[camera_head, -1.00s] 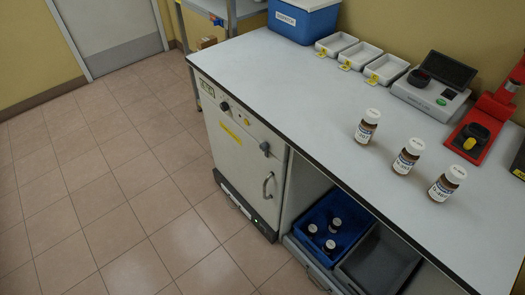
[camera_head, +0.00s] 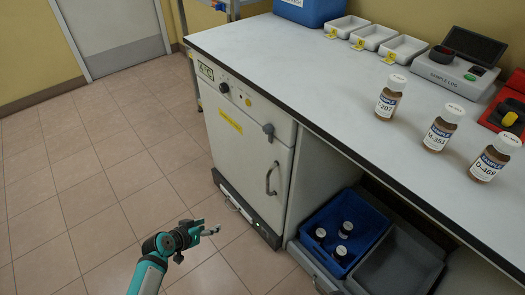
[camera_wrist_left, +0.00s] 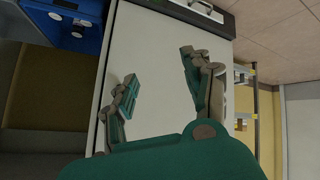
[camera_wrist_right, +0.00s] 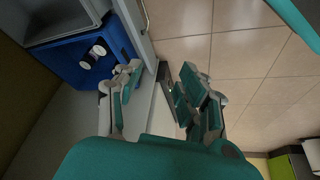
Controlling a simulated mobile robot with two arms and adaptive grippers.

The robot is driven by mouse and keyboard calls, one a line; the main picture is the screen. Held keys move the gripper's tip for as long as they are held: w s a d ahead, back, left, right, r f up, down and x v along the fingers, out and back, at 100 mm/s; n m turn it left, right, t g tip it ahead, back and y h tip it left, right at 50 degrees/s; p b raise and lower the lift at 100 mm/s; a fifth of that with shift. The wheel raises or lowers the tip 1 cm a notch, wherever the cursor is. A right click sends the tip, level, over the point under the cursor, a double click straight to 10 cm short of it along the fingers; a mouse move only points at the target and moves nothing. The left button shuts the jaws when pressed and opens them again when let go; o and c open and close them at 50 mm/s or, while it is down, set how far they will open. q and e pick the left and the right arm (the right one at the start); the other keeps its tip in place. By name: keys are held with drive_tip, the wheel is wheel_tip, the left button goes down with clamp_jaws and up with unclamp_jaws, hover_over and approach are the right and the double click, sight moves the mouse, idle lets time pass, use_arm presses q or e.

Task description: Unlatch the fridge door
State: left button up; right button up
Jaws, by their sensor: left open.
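The fridge (camera_head: 225,145) is a white cabinet under the left end of the bench, with its door closed. A dark grey latch (camera_head: 268,130) sits near the door's upper right edge, above a vertical grey handle (camera_head: 271,178). My left gripper (camera_head: 212,231) is low in front of the fridge, empty and apart from the door. In the left wrist view my left gripper (camera_wrist_left: 158,70) has its fingers apart before a pale panel. My right gripper (camera_wrist_right: 158,78) shows only in its wrist view, fingers apart and empty. The latch cannot be made out in either wrist view.
A blue bin (camera_head: 318,262) with several bottles and a grey tray (camera_head: 397,262) stand right of the fridge. Brown sample bottles (camera_head: 389,98) stand on the bench (camera_head: 300,60) above. The tiled floor (camera_head: 100,190) left of the fridge is clear.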

use_arm(q)
drive_tip(key=w+d+r+m+t+h+b, duration=0.25)
drive_tip(key=w+r+b, duration=0.35)
drive_tip(key=r, duration=0.5)
drive_tip(key=m+t+h+b, duration=0.1)
drive_tip(key=m+h+b, duration=0.2)
drive_tip(key=m+h, duration=0.3)
approach(265, 130)
drive_tip(key=v, duration=0.8)
drive_tip(key=b+x, duration=0.1)
drive_tip(key=x, duration=1.5)
drive_tip(key=shift+w, duration=0.1)
drive_tip(key=shift+w+d, duration=0.3)
drive_tip(key=shift+d, duration=0.1)
use_arm(e)
drive_tip(key=w+a+r+t, duration=0.1)
drive_tip(key=w+r+t, duration=0.1)
drive_tip(key=r, duration=0.6)
drive_tip(key=w+a+r+t+y, duration=0.1)
drive_tip(key=w+r+t, duration=0.2)
drive_tip(key=w+r, duration=0.2)
wheel_tip(265, 130, up, 4)
drive_tip(key=shift+f+t, duration=0.25)
drive_tip(key=shift+t, duration=0.05)
use_arm(q)
clamp_jaws()
